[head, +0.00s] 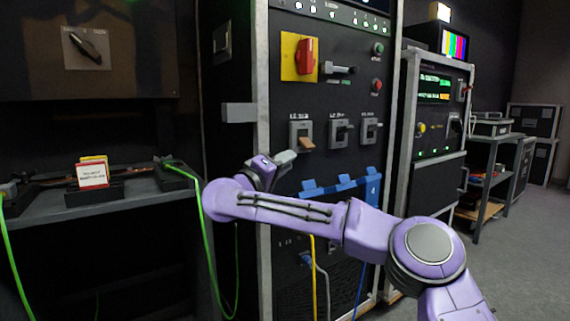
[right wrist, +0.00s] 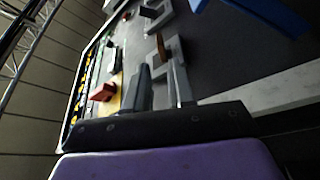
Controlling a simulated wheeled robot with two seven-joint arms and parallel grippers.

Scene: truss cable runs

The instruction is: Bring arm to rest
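My right arm (head: 370,230), purple with grey joints, reaches in from the lower right in the head view and bends across the front of the black rack. Its gripper (head: 285,158) is in front of the rack, just below the left breaker switch with the tan lever (head: 306,143). In the right wrist view the two grey fingers (right wrist: 161,78) stand apart with a gap and nothing held between them. The rack panel lies beyond the fingertips; I cannot tell whether they touch it. My left gripper is not in view.
The rack carries a red rotary switch (head: 305,56) on a yellow plate and two more breakers (head: 340,133). A blue bracket (head: 340,186) sits below them, near my forearm. Green cable (head: 203,215) hangs by the left shelf (head: 130,195). Open floor (head: 505,255) lies at right.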

